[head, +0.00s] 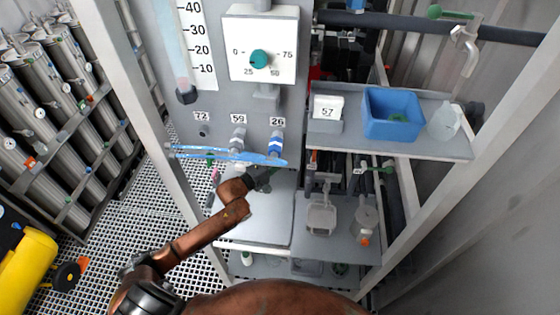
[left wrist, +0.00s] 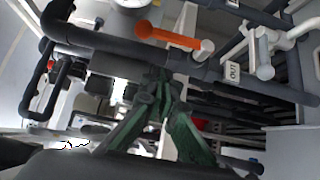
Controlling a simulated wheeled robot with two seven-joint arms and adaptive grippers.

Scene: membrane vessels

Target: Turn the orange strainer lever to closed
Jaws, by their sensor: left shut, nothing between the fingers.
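In the left wrist view the orange lever (left wrist: 168,36) lies across the upper middle, above a dark pipe. Its right end meets a pale round pivot (left wrist: 204,48). My left gripper (left wrist: 163,82) has dark green fingers. They are shut together and empty, and appear below the lever in the picture, apart from it. In the head view my left arm reaches up from the lower left, and the gripper (head: 265,177) shows only as a dark part below the grey panel. I cannot make out the lever for certain in the head view. My right gripper is not seen.
A white valve handle (left wrist: 264,52) and an "OUT" label (left wrist: 232,71) are right of the lever. Dark pipes (left wrist: 95,38) crowd around. In the head view a shelf carries a blue bin (head: 392,128), and a white frame post (head: 160,110) stands left of the panel.

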